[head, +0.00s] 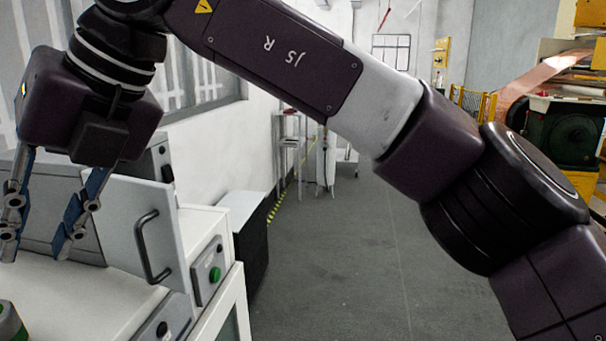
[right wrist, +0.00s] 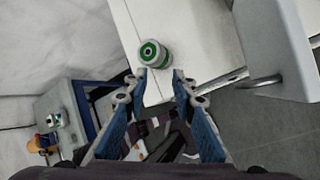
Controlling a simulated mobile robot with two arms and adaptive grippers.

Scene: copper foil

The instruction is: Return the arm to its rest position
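My right arm crosses the head view from the lower right to the upper left. Its right gripper (head: 35,252) hangs fingers-down at the left, above the white cabinet top (head: 85,285). In the right wrist view its blue-sided fingers (right wrist: 159,77) stand apart with nothing held between them. A small green-and-white round item (right wrist: 153,53) stands on the white surface just beyond the fingertips, apart from them. A grey-and-green item (head: 10,325), seemingly the same one, is cut off at the lower left of the head view. My left gripper is not in view.
A grey panel with a bar handle (head: 148,245) stands beside the gripper. A black-sided cabinet (head: 252,245) follows behind. The grey floor (head: 345,265) is open down the middle. Green machinery with copper foil (head: 560,140) stands at the right, partly behind my arm.

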